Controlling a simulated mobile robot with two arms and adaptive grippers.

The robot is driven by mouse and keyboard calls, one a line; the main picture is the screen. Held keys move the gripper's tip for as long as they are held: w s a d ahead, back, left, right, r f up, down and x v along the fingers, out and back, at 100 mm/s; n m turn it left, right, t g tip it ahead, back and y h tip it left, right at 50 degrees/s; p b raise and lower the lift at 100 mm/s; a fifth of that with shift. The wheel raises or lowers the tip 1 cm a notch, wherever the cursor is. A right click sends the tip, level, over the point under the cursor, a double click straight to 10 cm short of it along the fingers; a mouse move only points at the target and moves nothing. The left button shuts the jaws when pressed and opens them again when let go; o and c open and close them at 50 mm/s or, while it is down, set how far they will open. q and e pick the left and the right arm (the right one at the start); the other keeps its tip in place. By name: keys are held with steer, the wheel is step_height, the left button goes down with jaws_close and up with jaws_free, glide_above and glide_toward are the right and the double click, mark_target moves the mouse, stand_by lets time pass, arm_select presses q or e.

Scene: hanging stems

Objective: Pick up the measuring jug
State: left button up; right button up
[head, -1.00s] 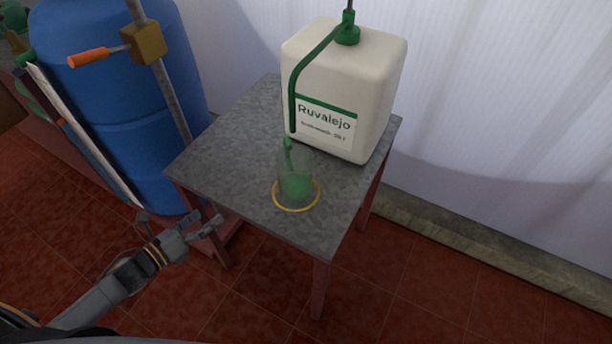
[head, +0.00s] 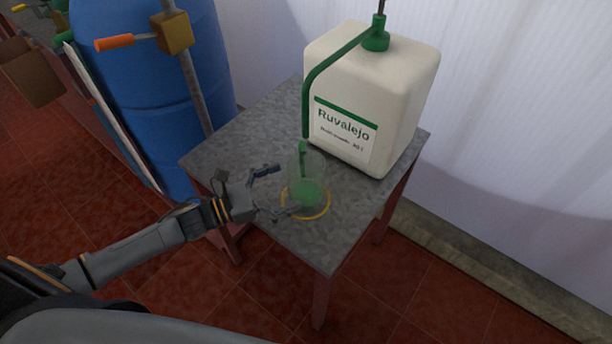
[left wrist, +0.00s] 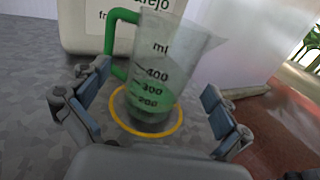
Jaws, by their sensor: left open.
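The measuring jug (head: 307,181) is clear with a green handle and green liquid in its lower part. It stands upright inside a yellow ring (head: 308,214) on the grey table. In the left wrist view the jug (left wrist: 160,65) shows marks near 200, 300 and 400, with its green handle at the left. My left gripper (head: 281,190) is open just left of the jug. In the left wrist view its fingers (left wrist: 155,112) are spread, with the jug ahead between them. I see no grip on the jug. My right gripper is not in view.
A white Ruvalejo canister (head: 370,95) with a green pump and spout stands behind the jug on the table (head: 240,140). A blue barrel (head: 150,80) with an orange-handled tap (head: 114,43) stands to the left. A white wall lies behind.

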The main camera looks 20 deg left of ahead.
mark_target(307, 180)
arm_select(q)
steer(key=shift+p+x, duration=0.7)
steer(key=shift+x, duration=2)
steer(key=shift+s+f, duration=0.15)
steer(key=c, duration=1.2)
